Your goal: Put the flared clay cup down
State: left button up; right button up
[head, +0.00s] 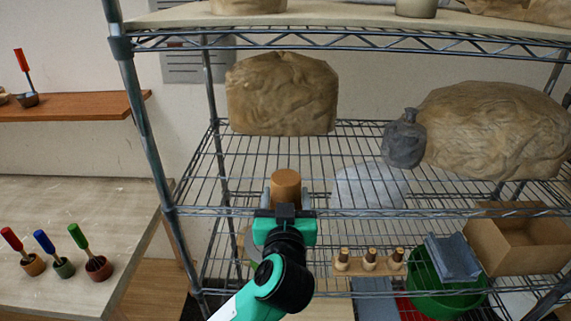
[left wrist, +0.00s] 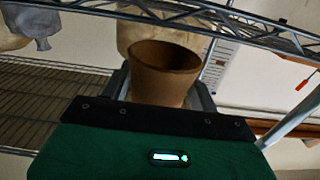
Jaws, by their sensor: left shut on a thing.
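The flared clay cup (head: 285,187) is a brown-orange cup, held at the front of the wire shelf (head: 345,150) in the head view. My left gripper (head: 285,212) is shut on it, with its arm coming up from below. In the left wrist view the cup (left wrist: 163,75) stands mouth up between the two fingers, its dark inside partly showing. I cannot tell whether its base touches the wires. My right gripper is not in view.
A large wrapped bundle (head: 282,95) stands behind the cup. The upper shelf (head: 350,17) hangs overhead. Below are a green basin (head: 430,290) and a cardboard box (head: 515,240).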

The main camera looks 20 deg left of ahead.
pick_arm(q)
jog(key=p+x, duration=0.1)
jog(key=x, duration=0.7)
jog(key=shift+w, duration=0.2)
jog(key=shift+w+a+p, duration=0.15)
jog(key=shift+w+p, duration=0.2)
jog(key=shift+w, duration=0.2)
jog(key=p+x, duration=0.1)
jog(key=x, duration=0.3)
jog(key=shift+r, duration=0.15)
jog(key=shift+s+f, duration=0.1)
jog(key=shift+f, duration=0.85)
jog(key=shift+s+r, duration=0.1)
jog(key=shift+s, duration=0.05)
jog(key=shift+p, duration=0.3)
